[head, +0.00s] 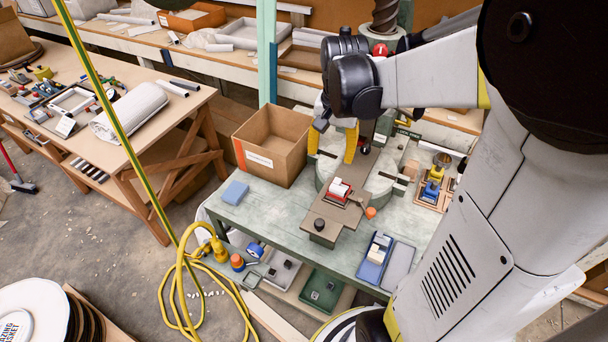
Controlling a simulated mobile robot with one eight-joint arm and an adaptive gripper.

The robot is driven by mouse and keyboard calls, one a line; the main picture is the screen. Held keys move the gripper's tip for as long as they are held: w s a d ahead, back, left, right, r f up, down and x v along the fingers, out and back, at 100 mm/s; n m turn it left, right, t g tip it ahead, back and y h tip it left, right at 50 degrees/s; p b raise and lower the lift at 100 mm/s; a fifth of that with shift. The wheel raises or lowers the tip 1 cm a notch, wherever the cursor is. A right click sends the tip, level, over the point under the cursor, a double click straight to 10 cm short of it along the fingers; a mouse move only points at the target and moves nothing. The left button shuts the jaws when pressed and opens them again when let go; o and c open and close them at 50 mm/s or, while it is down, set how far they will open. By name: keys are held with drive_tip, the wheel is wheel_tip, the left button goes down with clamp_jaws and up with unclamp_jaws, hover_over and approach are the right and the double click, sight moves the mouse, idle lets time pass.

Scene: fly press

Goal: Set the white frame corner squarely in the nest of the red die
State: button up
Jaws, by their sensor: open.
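The red die (336,198) sits on the brown bed of the fly press, in the middle of the green bench. A small white piece (339,186), which looks like the white frame corner, lies on top of the die. At this size I cannot tell whether it sits squarely in the nest or is tilted. My gripper (332,154) is above and just behind the die, its yellow fingers spread apart and pointing down. Nothing shows between the fingers, and they look clear of the white piece.
On the green bench (272,218) stand a cardboard box (285,166), a blue block (235,192), a blue tray (366,270) with pale pieces and a grey tray (399,266). The press screw (385,15) rises behind my arm.

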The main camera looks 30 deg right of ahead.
drive_tip(key=s+a+r+n+t, duration=0.2)
drive_tip(key=s+a+n+t, duration=0.1)
drive_tip(key=a, duration=0.5)
drive_tip(key=s+a+r+n+t, duration=0.3)
drive_tip(key=s+a+n, duration=0.2)
drive_tip(key=a, duration=0.4)
drive_tip(key=shift+r+n, duration=0.3)
drive_tip(key=shift+n, duration=0.6)
